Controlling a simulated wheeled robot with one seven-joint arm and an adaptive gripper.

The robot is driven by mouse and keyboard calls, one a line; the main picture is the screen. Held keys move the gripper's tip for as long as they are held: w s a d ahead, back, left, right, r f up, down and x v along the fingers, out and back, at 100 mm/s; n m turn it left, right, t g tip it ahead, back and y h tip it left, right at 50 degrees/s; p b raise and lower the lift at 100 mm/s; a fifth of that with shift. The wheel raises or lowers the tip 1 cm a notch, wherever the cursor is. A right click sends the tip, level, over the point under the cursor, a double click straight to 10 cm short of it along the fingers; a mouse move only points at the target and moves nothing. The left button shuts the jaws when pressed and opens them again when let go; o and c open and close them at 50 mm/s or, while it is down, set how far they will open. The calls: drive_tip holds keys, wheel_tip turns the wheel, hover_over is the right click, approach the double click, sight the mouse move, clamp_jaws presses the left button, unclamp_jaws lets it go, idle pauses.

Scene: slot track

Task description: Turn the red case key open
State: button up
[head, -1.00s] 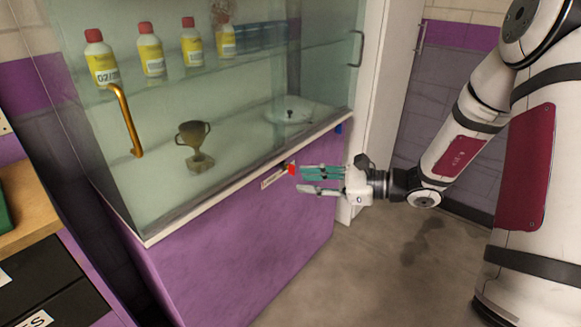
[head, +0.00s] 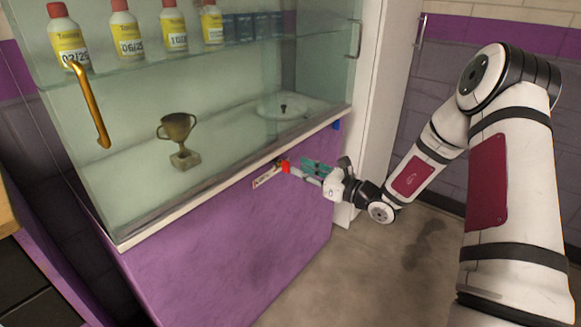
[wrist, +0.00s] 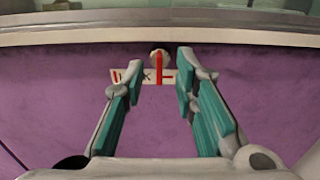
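The red case key (head: 285,167) sticks out of the purple front of the display case, just under its white ledge. In the wrist view the key (wrist: 159,66) stands upright in a round metal lock (wrist: 160,55), over a white label (wrist: 130,75) with red marks. My gripper (head: 299,168) is right at the key in the head view. In the wrist view my gripper (wrist: 160,70) has its teal-padded fingers spread, one on each side of the key, with gaps between. The fingers look open and hold nothing.
The glass case holds a trophy (head: 178,140), several yellow bottles (head: 126,36) and a white dish (head: 290,106). A gold handle (head: 88,104) is on its glass. A blue piece (head: 337,125) sits under the ledge right of the key. The floor (head: 400,275) at the right is clear.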

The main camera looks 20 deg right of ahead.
sight(289, 163)
drive_tip(key=shift+b+x, duration=0.4)
drive_tip(key=shift+x, duration=2.05)
clamp_jaws()
